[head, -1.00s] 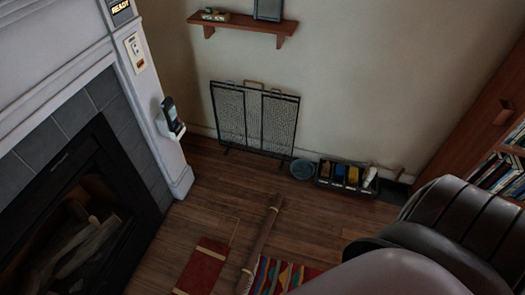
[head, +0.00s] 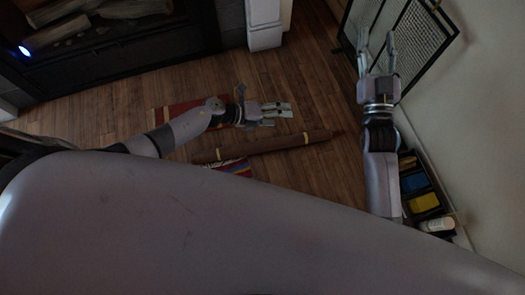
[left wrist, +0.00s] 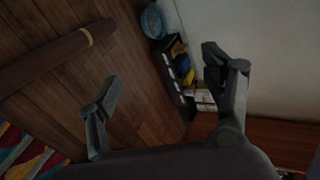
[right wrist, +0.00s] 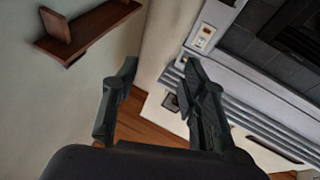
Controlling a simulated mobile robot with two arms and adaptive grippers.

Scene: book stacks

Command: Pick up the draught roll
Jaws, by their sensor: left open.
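The draught roll (head: 270,146) is a long brown roll with yellow bands, lying on the wooden floor. Its near left part rests by a striped, colourful rug. My left gripper (head: 289,110) is open and empty, above the floor just beyond the roll in the head view. In the left wrist view the roll (left wrist: 45,62) lies to the left, outside the open fingers (left wrist: 161,64). My right gripper (head: 377,36) is open and empty near the fire screen, away from the roll. The right wrist view shows its fingers (right wrist: 160,64) apart with nothing between them.
A mesh fire screen (head: 420,50) stands by the wall at the upper right. A black caddy (head: 408,182) with blue, yellow and white items sits along the wall. The fireplace (head: 110,50) is at the upper left. A red mat (head: 180,113) lies beside my left arm.

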